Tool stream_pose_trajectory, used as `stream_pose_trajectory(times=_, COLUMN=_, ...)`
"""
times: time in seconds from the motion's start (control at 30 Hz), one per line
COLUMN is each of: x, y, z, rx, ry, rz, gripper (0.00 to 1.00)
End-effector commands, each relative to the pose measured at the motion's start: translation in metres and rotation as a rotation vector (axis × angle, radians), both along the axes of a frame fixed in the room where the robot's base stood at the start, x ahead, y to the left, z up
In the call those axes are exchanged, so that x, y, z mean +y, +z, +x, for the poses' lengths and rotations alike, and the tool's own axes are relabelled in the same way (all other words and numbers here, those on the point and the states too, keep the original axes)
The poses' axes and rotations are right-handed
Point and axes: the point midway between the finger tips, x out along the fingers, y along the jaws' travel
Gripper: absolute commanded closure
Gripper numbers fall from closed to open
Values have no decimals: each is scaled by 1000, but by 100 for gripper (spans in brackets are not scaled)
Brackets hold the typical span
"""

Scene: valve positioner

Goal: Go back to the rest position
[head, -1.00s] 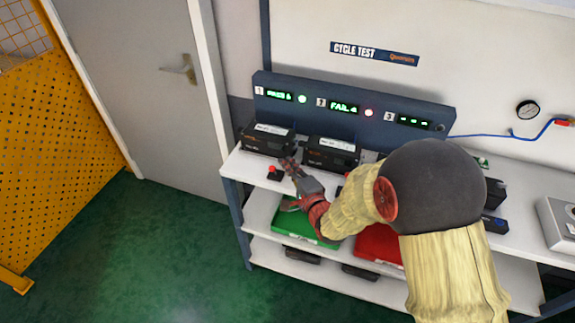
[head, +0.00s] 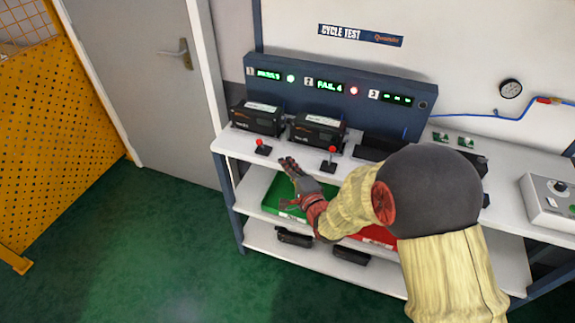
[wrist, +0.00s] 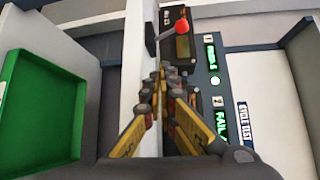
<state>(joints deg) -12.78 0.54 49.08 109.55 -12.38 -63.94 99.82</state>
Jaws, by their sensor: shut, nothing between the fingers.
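My gripper (head: 288,164) is shut and empty. In the head view its fingers show just in front of the bench's front edge, above the green tray, between two red-knobbed levers. In the wrist view the closed fingers (wrist: 163,78) point at the bench edge, with one red knob (wrist: 182,26) beyond them. The left lever (head: 262,148) and the right lever (head: 332,155) stand upright in front of two black devices, the left one (head: 257,119) and the right one (head: 318,131). My forearm hides part of the bench.
The blue panel (head: 300,72) shows PASS with a green light and FAIL with a red light. Below are a green tray (head: 272,200) and a partly hidden red tray (head: 374,236). A grey control box (head: 550,205) stands right. The green floor (head: 150,240) at left is clear.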

Motion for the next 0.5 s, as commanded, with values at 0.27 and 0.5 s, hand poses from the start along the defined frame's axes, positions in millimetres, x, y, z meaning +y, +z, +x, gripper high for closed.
stream_pose_trajectory(times=0.27, x=-1, y=2, z=0, rx=-1, ry=-1, rz=-5, gripper=100)
stream_pose_trajectory(times=0.5, x=-32, y=49, z=4, rx=17, ry=-42, rz=-251, gripper=100)
